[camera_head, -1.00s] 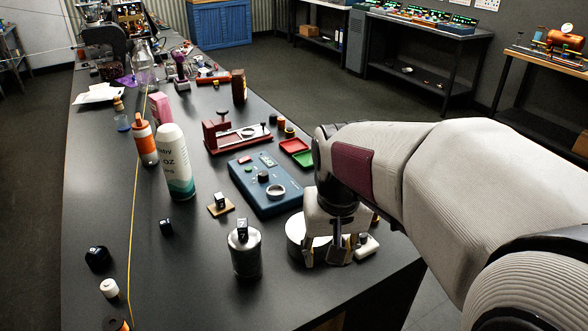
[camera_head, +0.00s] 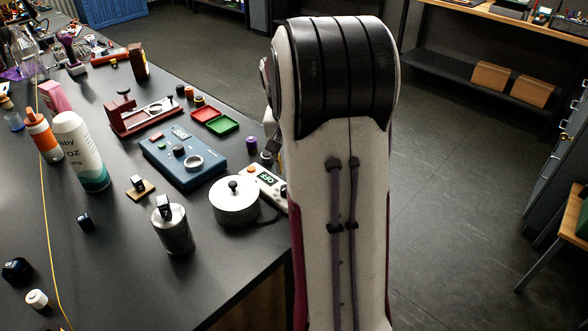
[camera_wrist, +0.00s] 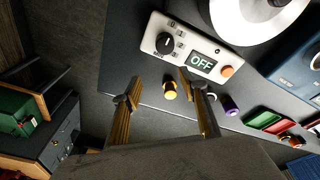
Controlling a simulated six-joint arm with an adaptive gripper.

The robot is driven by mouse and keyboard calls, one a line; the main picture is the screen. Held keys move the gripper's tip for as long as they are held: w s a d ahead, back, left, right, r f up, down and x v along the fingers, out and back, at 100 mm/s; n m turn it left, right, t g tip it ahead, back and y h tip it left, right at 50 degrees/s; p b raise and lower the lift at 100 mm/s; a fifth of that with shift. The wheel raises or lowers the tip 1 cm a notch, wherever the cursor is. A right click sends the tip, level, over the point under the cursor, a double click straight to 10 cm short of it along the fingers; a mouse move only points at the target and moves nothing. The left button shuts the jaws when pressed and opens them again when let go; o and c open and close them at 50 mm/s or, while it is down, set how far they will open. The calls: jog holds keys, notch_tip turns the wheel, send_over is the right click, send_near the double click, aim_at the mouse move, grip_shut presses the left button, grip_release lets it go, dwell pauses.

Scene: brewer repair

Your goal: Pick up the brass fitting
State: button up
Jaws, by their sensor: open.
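In the wrist view, a small gold-yellow cylinder (camera_wrist: 170,91), which looks like the brass fitting, is on the dark tabletop near its edge, beside the white OFF unit (camera_wrist: 188,48). My gripper (camera_wrist: 158,81) is open and empty, with its two fingers apart. The cylinder appears between the fingertips in the picture; how far it is from them I cannot tell. In the head view, my arm hides most of the gripper, and I cannot make out the fitting there.
A silver pot (camera_head: 235,207) stands beside the OFF unit. A purple cylinder (camera_wrist: 231,105) is near the fitting. Red and green trays (camera_head: 222,124), a blue device (camera_head: 183,156) and a grey canister (camera_head: 174,231) stand on the table (camera_head: 120,258). Open floor lies beyond the table edge.

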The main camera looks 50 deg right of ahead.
jog(key=w+d+m, duration=0.1)
jog(key=w+d+r, duration=0.1)
jog(key=w+d+r+m+h, duration=0.1)
jog(key=d, duration=0.1)
jog(key=shift+w+r+m+t, duration=0.1)
jog(key=shift+w+m+t, duration=0.05)
jog(key=shift+m+t, duration=0.15)
jog(key=shift+x, duration=1.35)
jog(key=shift+w+f, duration=0.2)
jog(key=shift+f, duration=0.7)
jog(key=shift+w+f, duration=0.15)
jog(key=shift+f, duration=0.75)
jog(key=shift+x, duration=0.85)
